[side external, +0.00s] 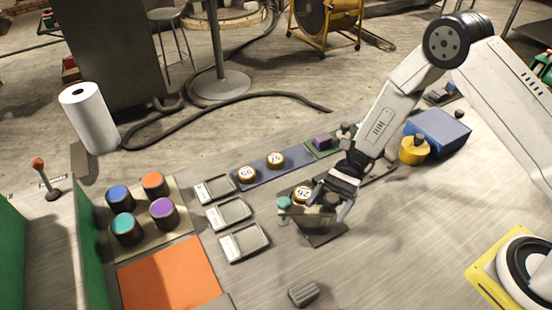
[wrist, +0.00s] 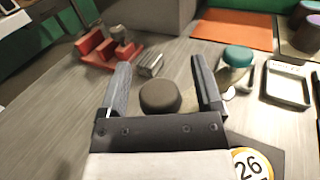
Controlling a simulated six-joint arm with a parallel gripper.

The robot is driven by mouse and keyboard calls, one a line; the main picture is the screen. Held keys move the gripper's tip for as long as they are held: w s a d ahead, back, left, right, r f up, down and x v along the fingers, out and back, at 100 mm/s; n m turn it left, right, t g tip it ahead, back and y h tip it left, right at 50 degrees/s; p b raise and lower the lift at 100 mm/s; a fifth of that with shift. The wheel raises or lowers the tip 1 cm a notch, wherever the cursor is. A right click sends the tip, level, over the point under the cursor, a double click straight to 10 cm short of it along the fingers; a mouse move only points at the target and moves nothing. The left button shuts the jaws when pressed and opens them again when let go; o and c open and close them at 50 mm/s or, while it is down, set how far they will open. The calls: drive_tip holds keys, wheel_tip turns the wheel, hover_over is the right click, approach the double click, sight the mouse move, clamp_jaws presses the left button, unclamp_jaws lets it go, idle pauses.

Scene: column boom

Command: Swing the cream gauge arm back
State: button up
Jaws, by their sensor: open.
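The cream gauge arm (side external: 303,211) shows in the side external view as a short pale bar above a dark plate (side external: 322,237). A teal knob (side external: 284,202) stands at its left end; this knob also shows in the wrist view (wrist: 238,56), right of my fingers. A dark round knob (wrist: 160,97) sits between my fingers in the wrist view, with gaps visible on both sides. My gripper (side external: 331,199) is open around that dark knob, at the bar's right end. The bar itself is mostly hidden in the wrist view.
A disc marked 26 (side external: 303,194) sits close behind the bar. Grey trays (side external: 243,241) lie to the left, a blue strip with two discs (side external: 247,174) behind. A grey ribbed block (side external: 303,292) lies in front. A red fixture (wrist: 105,50) stands beyond in the wrist view.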

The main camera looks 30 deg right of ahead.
drive_tip(key=m+t, duration=0.1)
drive_tip(key=m+t+y, duration=0.1)
drive_tip(key=t, duration=0.1)
drive_tip(key=shift+w+m+t, duration=0.2)
drive_tip(key=shift+m+t, duration=0.1)
drive_tip(key=v, duration=0.7)
drive_tip(key=shift+w+d+f, duration=0.1)
drive_tip(key=shift+d+f, duration=0.05)
drive_tip(key=shift+d, duration=0.2)
drive_tip(key=s+d+r+n+h, duration=0.1)
drive_tip(key=s+d+n+h, duration=0.4)
drive_tip(key=s+n+h, duration=0.45)
drive_tip(key=w+d+r+n+t+h, duration=0.3)
drive_tip(key=d+r+n+t+h, duration=0.2)
drive_tip(key=t+h, duration=0.2)
drive_tip(key=shift+d+r+n, duration=0.25)
drive_tip(key=shift+r+n, duration=0.05)
drive_tip(key=shift+n, duration=0.05)
idle(0.4)
drive_tip(key=shift+w+h, duration=0.15)
drive_tip(key=shift+h, duration=0.1)
drive_tip(key=shift+c, duration=0.3)
